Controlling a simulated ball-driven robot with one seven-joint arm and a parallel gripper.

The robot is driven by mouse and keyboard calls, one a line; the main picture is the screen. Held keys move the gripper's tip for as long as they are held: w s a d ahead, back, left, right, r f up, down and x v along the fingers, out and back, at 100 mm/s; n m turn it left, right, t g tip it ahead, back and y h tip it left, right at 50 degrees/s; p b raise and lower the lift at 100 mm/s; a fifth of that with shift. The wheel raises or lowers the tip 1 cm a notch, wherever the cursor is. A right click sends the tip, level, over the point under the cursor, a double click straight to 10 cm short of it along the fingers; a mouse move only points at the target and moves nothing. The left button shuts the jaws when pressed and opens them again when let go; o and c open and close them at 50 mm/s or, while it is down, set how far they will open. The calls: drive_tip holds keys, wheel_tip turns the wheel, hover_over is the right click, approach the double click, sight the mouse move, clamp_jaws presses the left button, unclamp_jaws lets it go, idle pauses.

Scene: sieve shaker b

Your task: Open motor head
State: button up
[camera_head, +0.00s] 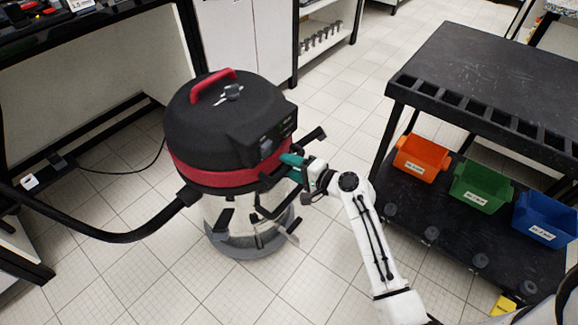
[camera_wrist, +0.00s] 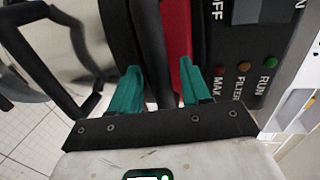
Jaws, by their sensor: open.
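The motor head (camera_head: 225,115) is the black domed top of a canister vacuum, with a red handle and a red band. My gripper (camera_head: 290,159) is at the front right of the head, beside the control panel. In the wrist view, its teal fingers (camera_wrist: 160,85) are open on either side of a dark upright bar (camera_wrist: 150,45), possibly a latch. Contact cannot be told. A black lever (camera_head: 313,136) sticks out to the right of the head. The lower end of the bar is hidden by my gripper.
A black hose (camera_head: 130,235) leaves the drum to the left. A black cart (camera_head: 480,90) with orange (camera_head: 420,158), green (camera_head: 480,187) and blue (camera_head: 545,218) bins stands close on the right. A workbench is at upper left. Tiled floor is free in front.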

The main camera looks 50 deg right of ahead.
drive_tip(key=shift+w+f, duration=0.1)
drive_tip(key=shift+w, duration=0.3)
clamp_jaws()
idle(0.4)
